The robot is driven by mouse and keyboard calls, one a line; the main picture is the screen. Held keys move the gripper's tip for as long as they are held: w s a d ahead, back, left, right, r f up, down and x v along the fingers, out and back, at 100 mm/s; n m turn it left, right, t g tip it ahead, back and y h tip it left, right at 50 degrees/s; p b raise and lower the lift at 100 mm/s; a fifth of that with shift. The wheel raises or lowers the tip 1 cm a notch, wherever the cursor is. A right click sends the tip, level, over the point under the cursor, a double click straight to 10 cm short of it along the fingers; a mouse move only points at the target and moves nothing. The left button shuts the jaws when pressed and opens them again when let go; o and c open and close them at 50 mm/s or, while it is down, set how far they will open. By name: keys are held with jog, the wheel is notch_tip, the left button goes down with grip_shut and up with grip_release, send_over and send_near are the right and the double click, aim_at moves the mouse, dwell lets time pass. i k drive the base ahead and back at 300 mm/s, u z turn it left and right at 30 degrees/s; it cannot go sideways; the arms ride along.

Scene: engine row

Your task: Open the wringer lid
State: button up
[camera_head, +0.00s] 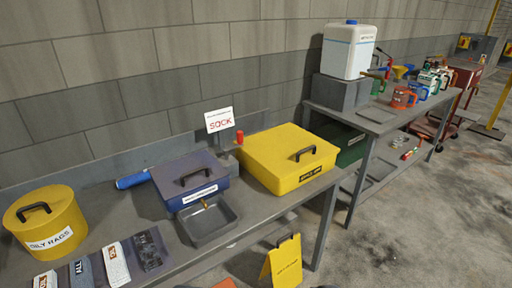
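No label that I can read says "wringer". A blue-grey box (190,178) with a dark handle on its flat lid stands on the left bench; its lid looks shut. Its front label is too small to read. A grey open tray (207,222) sits right in front of it, with a small brass-coloured tap above the tray. A yellow box (285,155) to its right also has a dark handle on a shut lid; its label is unclear. My gripper is not visible in this view.
A yellow "OILY RAGS" bin (46,224) stands at the left, with several cloths (115,264) near the front edge. A "SOCK" sign (219,120) and a blue roll (133,180) are behind. A white canister (349,50) and several jugs stand on the right bench.

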aim_at(175, 178)
jog(key=u, duration=0.05)
jog(key=i, duration=1.75)
jog(key=u, duration=0.55)
